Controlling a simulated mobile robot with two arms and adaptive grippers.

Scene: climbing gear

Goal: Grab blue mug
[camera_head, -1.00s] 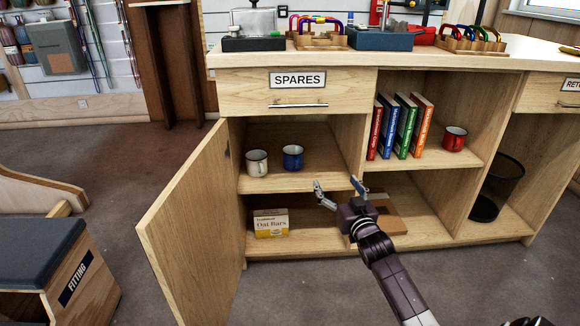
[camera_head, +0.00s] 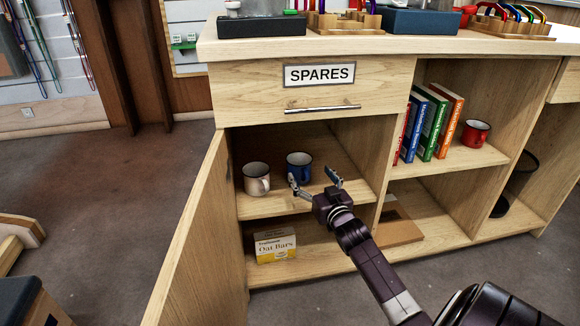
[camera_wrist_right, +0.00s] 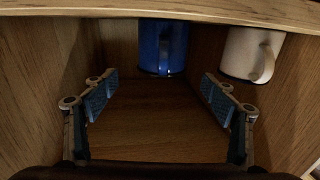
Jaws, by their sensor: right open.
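The blue mug (camera_head: 299,165) stands upright on the upper shelf of the open cupboard under the SPARES drawer. My right gripper (camera_head: 314,180) is open and empty at the front of that shelf, just in front of the blue mug and a little to its right. In the right wrist view the blue mug (camera_wrist_right: 162,46) is ahead, at the top middle, beyond the spread fingers (camera_wrist_right: 155,98), with its handle towards me. A gap shows between the fingertips and the mug. My left gripper is not in view.
A white mug (camera_head: 256,178) stands left of the blue one. The cupboard door (camera_head: 195,240) is open on the left, and a divider is on the right. An Oat Bars box (camera_head: 275,245) sits on the lower shelf. A red mug (camera_head: 475,133) and books (camera_head: 433,122) fill the right compartment.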

